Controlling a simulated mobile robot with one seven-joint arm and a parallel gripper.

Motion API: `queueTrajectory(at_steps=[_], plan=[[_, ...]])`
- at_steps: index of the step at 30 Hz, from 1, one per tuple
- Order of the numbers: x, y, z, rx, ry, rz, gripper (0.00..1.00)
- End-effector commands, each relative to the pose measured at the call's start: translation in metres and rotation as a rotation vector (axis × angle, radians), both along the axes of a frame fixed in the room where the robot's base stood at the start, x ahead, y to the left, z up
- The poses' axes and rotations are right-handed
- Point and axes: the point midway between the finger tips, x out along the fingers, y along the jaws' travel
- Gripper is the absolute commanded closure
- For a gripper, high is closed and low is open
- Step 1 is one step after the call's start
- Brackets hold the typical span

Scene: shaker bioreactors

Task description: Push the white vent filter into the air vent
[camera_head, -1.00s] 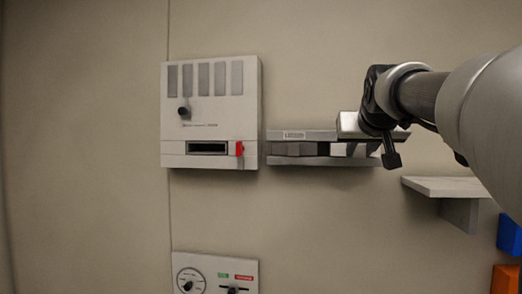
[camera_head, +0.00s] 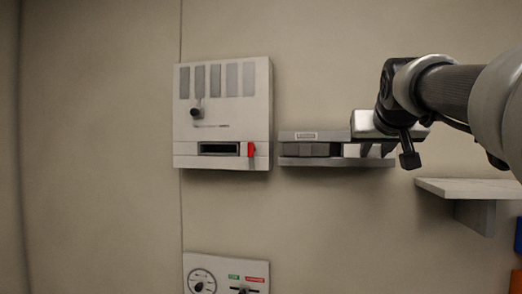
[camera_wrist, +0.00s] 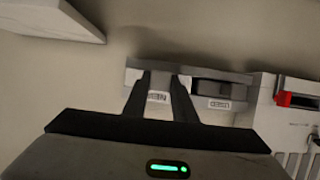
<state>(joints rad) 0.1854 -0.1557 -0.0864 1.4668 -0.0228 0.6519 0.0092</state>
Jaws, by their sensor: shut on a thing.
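The air vent appears to be the dark horizontal slot (camera_head: 219,149) low in the pale wall unit (camera_head: 222,110), with a red lever (camera_head: 251,150) at its right end. The white vent filter (camera_head: 352,151) shows in the right part of the wall rack, partly hidden by my fingers. My gripper (camera_head: 377,150) reaches into that rack from the right, shut on the white filter. In the wrist view my gripper (camera_wrist: 160,80) is at the compartment labelled NEW, and a pale piece of the filter shows between and beside the fingers.
The rack (camera_head: 335,162) holds a dark grey filter (camera_head: 312,150) in its left part, by the label USED (camera_wrist: 219,104). A pale shelf (camera_head: 470,188) juts out at right. A dial panel (camera_head: 226,274) sits below the wall unit. The wall between is bare.

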Motion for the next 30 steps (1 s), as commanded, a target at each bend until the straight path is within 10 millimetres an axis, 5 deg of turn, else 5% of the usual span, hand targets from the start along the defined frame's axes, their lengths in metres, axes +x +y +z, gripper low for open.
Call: queueTrajectory(at_steps=[30], plan=[[-0.024, 0.007, 0.000, -0.001, -0.002, 0.000, 0.99]])
